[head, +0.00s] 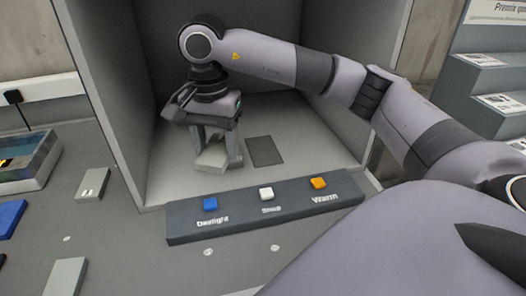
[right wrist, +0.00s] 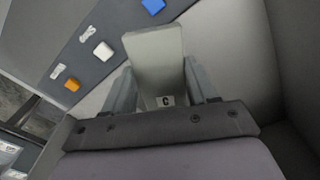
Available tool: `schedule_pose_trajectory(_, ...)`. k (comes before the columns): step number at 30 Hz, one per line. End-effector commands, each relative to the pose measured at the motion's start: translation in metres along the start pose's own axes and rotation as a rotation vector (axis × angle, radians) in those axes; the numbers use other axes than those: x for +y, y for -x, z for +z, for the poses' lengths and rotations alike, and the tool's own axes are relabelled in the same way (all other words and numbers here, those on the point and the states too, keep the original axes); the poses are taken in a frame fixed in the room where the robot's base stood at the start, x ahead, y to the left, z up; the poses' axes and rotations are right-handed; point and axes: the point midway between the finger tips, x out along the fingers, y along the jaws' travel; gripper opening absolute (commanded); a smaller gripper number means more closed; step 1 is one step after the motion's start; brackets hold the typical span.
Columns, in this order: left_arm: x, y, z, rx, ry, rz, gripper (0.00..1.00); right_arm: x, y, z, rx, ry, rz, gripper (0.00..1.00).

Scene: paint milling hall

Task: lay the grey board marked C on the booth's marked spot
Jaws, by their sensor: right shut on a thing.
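My right gripper (head: 216,150) is inside the grey booth (head: 135,100), pointing down. It is shut on a light grey board (head: 213,157), which lies between its two fingers just above or on the booth floor; I cannot tell which. In the right wrist view the board (right wrist: 155,58) sits between the fingers (right wrist: 160,88), with a label marked C near the palm. The marked spot (head: 265,151) is a dark grey square on the booth floor, to the right of the gripper and bare. My left gripper is not in view.
A control bar with a blue button (head: 210,204), a white button (head: 266,194) and an orange button (head: 318,183) runs along the booth's front. A stepped rack (head: 485,95) stands at right.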

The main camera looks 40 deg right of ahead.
Motion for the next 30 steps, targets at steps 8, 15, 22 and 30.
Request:
schedule_pose_trajectory(8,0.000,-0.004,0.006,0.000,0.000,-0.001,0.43,0.004,0.002,-0.037,0.004,-0.570,-0.001,0.27)
schedule_pose_trajectory(15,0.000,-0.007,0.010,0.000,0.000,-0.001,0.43,0.010,0.003,-0.068,0.005,-1.062,-0.002,0.27)
schedule_pose_trajectory(22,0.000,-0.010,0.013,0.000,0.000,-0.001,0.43,0.019,0.005,-0.097,0.002,-1.533,0.000,0.27)
schedule_pose_trajectory(30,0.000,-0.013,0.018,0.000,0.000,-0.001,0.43,0.034,0.006,-0.129,-0.001,-2.084,0.006,0.27)
